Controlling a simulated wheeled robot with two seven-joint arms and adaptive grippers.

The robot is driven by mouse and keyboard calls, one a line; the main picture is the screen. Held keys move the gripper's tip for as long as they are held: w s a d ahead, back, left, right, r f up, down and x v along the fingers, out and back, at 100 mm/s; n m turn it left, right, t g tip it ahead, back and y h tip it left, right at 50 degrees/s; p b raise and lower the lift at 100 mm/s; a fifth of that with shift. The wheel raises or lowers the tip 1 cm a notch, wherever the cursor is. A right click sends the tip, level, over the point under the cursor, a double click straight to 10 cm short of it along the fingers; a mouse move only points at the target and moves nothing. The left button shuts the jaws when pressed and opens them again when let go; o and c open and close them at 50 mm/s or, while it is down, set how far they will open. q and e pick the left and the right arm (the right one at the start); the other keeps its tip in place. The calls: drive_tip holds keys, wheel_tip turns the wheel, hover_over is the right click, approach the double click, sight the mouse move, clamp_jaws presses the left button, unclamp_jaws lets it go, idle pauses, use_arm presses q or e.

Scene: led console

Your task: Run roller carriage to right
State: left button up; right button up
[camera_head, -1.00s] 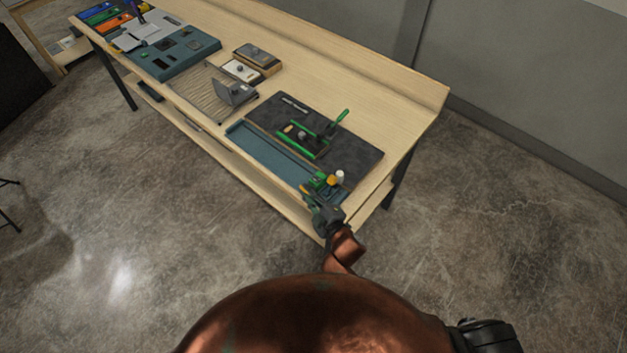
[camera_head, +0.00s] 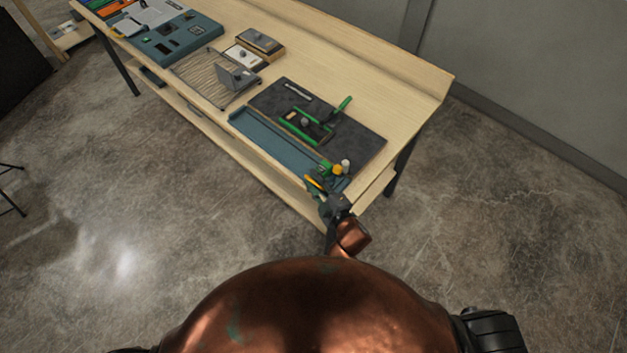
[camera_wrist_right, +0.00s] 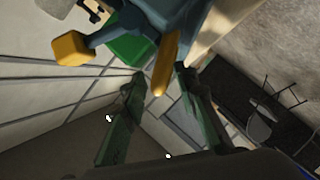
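A blue trough-like rail (camera_head: 268,138) lies along the bench's front edge. At its right end is a cluster with a green block (camera_head: 327,168), a yellow knob (camera_head: 338,171) and a yellow peg (camera_head: 315,183). A green frame with a handle (camera_head: 325,131) lies on the black mat; I cannot tell which part is the roller carriage. My right gripper (camera_head: 319,190) is at the rail's right end. In the right wrist view its fingers (camera_wrist_right: 158,76) are apart, with the yellow peg (camera_wrist_right: 164,66) between them and gaps showing. My left gripper is out of view.
The wooden bench (camera_head: 390,95) also holds a black mat (camera_head: 352,143), a ribbed bed with a grey plate (camera_head: 238,77), small boxes (camera_head: 259,41) and a blue panel (camera_head: 178,47). The bench's back right is clear. A wall stands behind.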

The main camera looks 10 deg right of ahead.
drive_tip(key=shift+s, duration=0.15)
drive_tip(key=v, duration=1.1)
drive_tip(key=shift+s+d+r, duration=0.15)
drive_tip(key=shift+s+d, duration=0.1)
drive_tip(key=shift+s, duration=0.1)
